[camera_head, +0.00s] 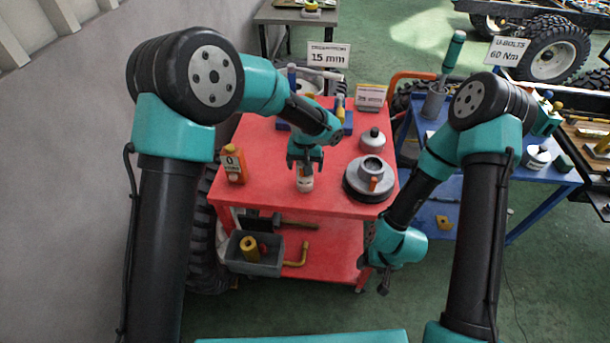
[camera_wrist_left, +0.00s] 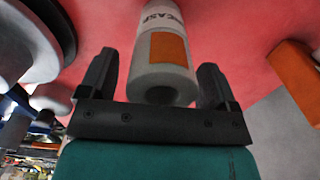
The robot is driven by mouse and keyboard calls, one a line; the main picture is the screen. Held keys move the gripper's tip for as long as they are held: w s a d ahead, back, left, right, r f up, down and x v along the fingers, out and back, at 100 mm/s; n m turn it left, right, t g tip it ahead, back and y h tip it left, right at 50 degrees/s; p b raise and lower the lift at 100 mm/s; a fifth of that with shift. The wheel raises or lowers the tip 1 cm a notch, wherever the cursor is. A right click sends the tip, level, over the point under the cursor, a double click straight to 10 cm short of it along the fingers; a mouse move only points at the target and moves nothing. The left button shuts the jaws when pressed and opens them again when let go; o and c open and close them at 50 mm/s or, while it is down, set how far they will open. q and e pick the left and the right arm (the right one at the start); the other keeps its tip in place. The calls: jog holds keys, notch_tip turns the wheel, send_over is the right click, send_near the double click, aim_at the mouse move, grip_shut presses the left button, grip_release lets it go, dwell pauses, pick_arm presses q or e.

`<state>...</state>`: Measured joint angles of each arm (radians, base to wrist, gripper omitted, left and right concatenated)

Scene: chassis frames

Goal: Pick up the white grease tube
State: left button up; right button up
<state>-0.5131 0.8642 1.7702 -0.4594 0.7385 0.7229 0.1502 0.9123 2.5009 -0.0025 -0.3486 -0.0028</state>
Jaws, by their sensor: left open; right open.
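The white grease tube (camera_head: 305,183) stands on the red cart top (camera_head: 262,160), partly hidden by my left gripper. In the left wrist view the tube (camera_wrist_left: 165,45) has an orange patch and dark lettering, and its near end faces the camera. My left gripper (camera_head: 304,162) is directly over the tube. Its two dark fingers are apart, one on each side of the tube in the left wrist view (camera_wrist_left: 158,75), with gaps showing beside it. My right gripper (camera_head: 383,282) hangs empty and open in front of the cart's right side, away from the tube.
A round grey part (camera_head: 368,181) with an orange tab stands close on the right, with a smaller round part (camera_head: 372,140) behind. Blue holders and a 15 mm sign (camera_head: 329,55) are at the back. A grey bin (camera_head: 258,262) sits on the lower shelf.

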dwell(0.3)
pick_arm(q)
jog(key=c, duration=1.1)
jog(key=shift+o, duration=0.2)
jog(key=shift+r, duration=0.1)
jog(key=shift+r, duration=1.35)
jog(key=s+r, duration=0.2)
jog(key=s, duration=1.4)
jog(key=shift+a, duration=0.45)
